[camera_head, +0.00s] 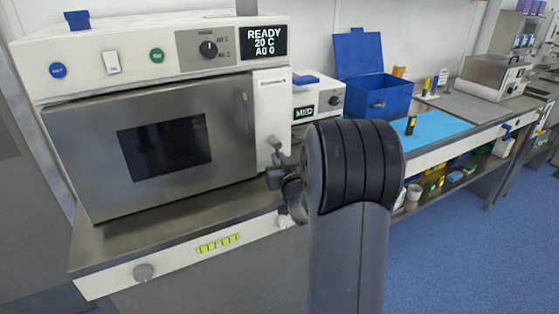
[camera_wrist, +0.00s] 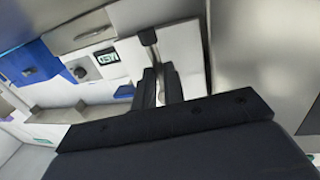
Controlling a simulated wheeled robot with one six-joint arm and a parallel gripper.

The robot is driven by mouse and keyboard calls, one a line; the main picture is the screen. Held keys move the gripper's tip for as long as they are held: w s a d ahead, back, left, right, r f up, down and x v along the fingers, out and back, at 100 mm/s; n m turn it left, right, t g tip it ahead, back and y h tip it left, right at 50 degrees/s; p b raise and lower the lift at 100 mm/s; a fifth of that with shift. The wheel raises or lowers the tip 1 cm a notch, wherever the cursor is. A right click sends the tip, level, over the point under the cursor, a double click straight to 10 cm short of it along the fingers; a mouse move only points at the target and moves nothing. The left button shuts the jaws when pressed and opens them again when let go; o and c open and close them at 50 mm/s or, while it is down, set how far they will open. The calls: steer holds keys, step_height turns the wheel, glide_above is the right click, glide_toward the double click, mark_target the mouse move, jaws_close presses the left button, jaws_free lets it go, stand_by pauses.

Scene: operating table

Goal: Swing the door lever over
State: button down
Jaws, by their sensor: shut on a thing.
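The oven door (camera_head: 160,140) is a grey metal panel with a dark window, and it looks closed. The door lever (camera_head: 272,142) is on the white panel just right of the door. In the wrist view the lever (camera_wrist: 149,38) has a dark knob, and its stalk runs down between my fingers. My gripper (camera_wrist: 160,82) is shut on the lever. In the head view my gripper is mostly hidden by my own arm; only a dark part shows left of it, by the lever.
A display (camera_head: 264,41) on the oven reads READY. A small white device (camera_head: 318,97) and an open blue box (camera_head: 376,97) stand to the right on the bench. A light blue mat (camera_head: 440,130) lies beyond. Blue floor at the lower right is clear.

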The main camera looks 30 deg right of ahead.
steer(key=shift+a+m, duration=0.15)
steer(key=shift+m, duration=0.15)
stand_by(0.4)
steer(key=m, duration=0.2)
steer(key=shift+a+r+m+g, duration=0.2)
steer(key=shift+a+m+g, duration=0.1)
steer(key=shift+a, duration=0.1)
steer(key=m+p, duration=0.1)
steer(key=m, duration=0.1)
steer(key=a+r+m+p, duration=0.1)
steer(key=m, duration=0.1)
steer(key=shift+r+g+y+p, duration=0.1)
steer(key=shift+g+y+p, duration=0.3)
steer(key=m+p, duration=0.2)
steer(key=a+r+m+y+p, duration=0.1)
steer(key=p, duration=0.1)
steer(key=shift+r+m+p, duration=0.15)
steer(key=shift+m+p, duration=0.25)
steer(key=m+p, duration=0.1)
steer(key=p, duration=0.1)
steer(key=m+y+p, duration=0.1)
steer(key=m+p, duration=0.1)
steer(key=shift+r+g, duration=0.3)
steer(key=c, duration=1.5)
jaws_free()
